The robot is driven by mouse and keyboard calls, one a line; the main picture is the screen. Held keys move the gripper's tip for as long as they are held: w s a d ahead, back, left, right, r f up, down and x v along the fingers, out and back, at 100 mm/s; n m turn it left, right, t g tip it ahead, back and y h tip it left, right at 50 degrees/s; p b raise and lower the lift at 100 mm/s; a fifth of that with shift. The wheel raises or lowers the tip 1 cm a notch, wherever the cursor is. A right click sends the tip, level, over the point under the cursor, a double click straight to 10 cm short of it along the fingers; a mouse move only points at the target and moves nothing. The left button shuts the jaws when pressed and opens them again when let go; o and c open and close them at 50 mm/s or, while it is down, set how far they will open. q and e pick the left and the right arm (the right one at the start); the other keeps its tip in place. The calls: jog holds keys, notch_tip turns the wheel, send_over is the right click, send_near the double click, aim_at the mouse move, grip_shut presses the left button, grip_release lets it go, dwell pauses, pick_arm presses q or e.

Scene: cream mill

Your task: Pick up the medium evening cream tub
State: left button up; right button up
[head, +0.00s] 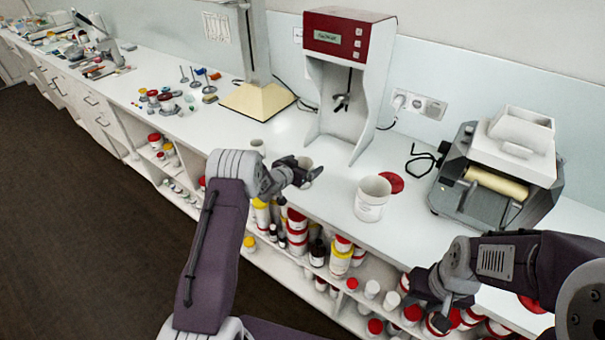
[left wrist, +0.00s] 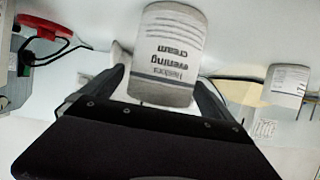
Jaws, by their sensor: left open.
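The evening cream tub (left wrist: 168,50) is a white cylinder with grey print reading "evening cream". It appears upside down in the left wrist view, and the small line of its label is hard to read. In the head view the tub (head: 305,162) stands on the counter, partly hidden by my left gripper (head: 304,174). My left gripper is open, with one finger toward each side of the tub in the left wrist view. Whether the fingers touch it cannot be told. My right gripper (head: 438,308) is low at the right, over the counter's front edge, away from the tub.
A similar small tub (head: 257,146) stands left of it and shows in the left wrist view (left wrist: 286,84). A larger white tub (head: 370,203) and red lid (head: 391,182) are to the right. A red-topped machine (head: 349,38) stands behind; a roller mill (head: 500,165) is at right.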

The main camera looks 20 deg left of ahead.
pick_arm(q)
jog(key=shift+w+d+f, duration=0.2)
jog(key=shift+w, duration=0.35)
jog(key=shift+w+f, duration=0.3)
jog(key=shift+w, duration=0.2)
jog(key=shift+s+r, duration=0.1)
jog(key=shift+s, duration=0.1)
jog(key=c, duration=1.2)
jog(key=shift+w, duration=0.1)
jog(key=shift+c, duration=1.2)
notch_tip(320, 180, up, 18)
jog(key=p, duration=0.1)
jog(key=shift+p, duration=0.3)
